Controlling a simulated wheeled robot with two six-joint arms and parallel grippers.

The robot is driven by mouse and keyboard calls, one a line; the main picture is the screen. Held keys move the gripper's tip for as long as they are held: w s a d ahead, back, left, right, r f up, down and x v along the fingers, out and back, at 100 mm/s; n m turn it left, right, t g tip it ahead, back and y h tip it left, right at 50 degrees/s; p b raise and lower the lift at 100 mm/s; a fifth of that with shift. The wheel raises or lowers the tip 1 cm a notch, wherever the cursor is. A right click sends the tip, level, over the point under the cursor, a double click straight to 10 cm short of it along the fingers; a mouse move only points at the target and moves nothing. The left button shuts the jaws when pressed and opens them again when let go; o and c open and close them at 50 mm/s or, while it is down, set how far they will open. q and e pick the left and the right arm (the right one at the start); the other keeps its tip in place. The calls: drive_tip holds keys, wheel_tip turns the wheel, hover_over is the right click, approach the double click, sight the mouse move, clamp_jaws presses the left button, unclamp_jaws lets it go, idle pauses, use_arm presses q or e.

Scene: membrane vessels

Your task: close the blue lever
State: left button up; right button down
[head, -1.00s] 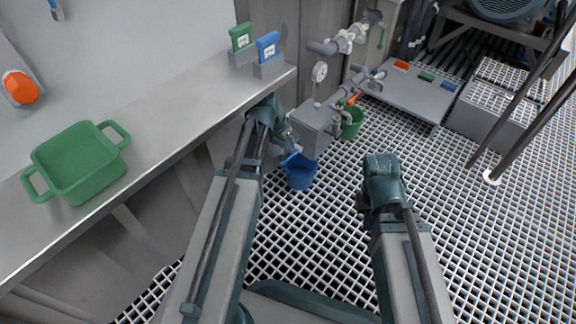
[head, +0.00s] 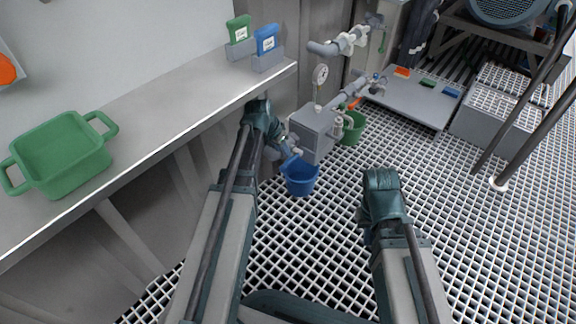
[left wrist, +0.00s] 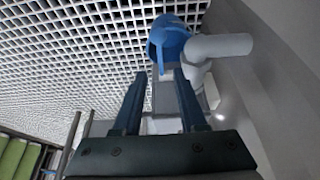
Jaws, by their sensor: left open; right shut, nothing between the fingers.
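A small blue part on the grey pipe run (head: 375,78), perhaps the blue lever, shows in the head view; it is too small to tell its position. A blue bucket (head: 301,180) hangs or stands below the grey box; it also shows in the left wrist view (left wrist: 168,36), beside a pale pipe. My left gripper (head: 288,147) is between the bench end and the grey box, just above the bucket. Its fingers (left wrist: 160,76) are apart and empty, pointing toward the bucket and pipe. My right gripper (head: 369,234) is low over the grating, away from the pipes, its fingers mostly hidden.
A grey box (head: 313,135) with a gauge (head: 321,74) stands right of my left gripper. An orange lever (head: 355,102) sits above a green bucket (head: 353,128). The metal bench (head: 150,118) bounds the left, bearing a green tray (head: 62,152). The grating floor is open in the middle.

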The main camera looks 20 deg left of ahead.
sight(289, 162)
use_arm(q)
drive_tip(key=b+x, duration=0.6)
drive_tip(key=x, duration=0.2)
drive_tip(key=shift+f+b, duration=0.3)
drive_tip(key=shift+b, duration=0.05)
drive_tip(key=shift+r, duration=0.1)
drive_tip(key=shift+c, duration=0.2)
clamp_jaws()
idle(0.7)
